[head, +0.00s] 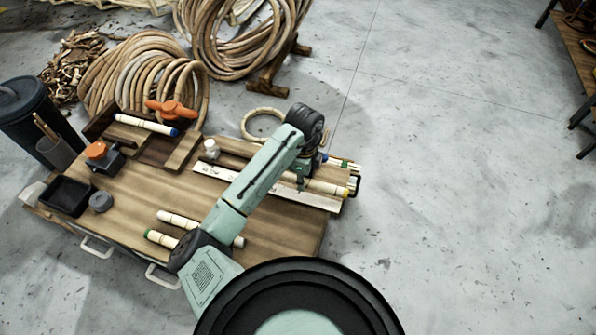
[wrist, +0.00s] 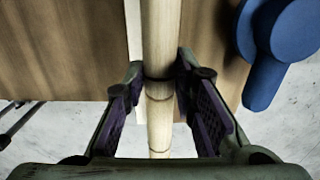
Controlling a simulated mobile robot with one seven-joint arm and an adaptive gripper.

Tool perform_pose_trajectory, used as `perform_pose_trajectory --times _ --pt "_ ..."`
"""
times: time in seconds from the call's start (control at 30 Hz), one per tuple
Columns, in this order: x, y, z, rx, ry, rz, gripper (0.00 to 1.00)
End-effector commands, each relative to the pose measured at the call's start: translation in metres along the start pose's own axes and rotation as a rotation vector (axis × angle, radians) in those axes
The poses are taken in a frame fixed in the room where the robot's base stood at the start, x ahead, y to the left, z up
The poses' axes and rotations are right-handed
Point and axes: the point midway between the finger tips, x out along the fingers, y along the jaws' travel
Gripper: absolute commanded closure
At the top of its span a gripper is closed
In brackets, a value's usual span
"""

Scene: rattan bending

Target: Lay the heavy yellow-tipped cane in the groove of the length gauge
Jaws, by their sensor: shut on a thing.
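The heavy yellow-tipped cane (head: 328,187) is pale and thick, with its yellow end at the right end of the bench. My gripper (head: 302,183) is shut on it from above. In the wrist view the cane (wrist: 159,40) runs up the picture between the two fingers of my gripper (wrist: 160,92), and dark node rings show on it. The length gauge (head: 322,202) is a long pale strip along the bench's far right side, beside and under the cane. My arm hides part of both. I cannot tell whether the cane rests in the groove or is just above it.
Green-tipped canes (head: 345,163) lie close behind the gripper. More canes (head: 178,219) lie at the bench front. A blue-tipped cane (head: 145,124) rests on a wooden tray at back left. A blue rounded part (wrist: 272,45) stands right of the cane.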

Motion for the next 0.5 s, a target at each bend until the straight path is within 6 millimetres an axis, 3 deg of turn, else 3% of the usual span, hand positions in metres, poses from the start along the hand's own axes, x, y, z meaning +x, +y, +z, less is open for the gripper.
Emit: perform_pose_trajectory --times 0.2,0.37,0.5 --pt "0.003 -0.031 0.020 0.000 -0.001 0.000 1.00" --pt "0.008 -0.035 0.022 0.000 0.001 0.000 1.00" --pt "0.025 -0.034 0.022 -0.001 0.001 0.002 1.00"
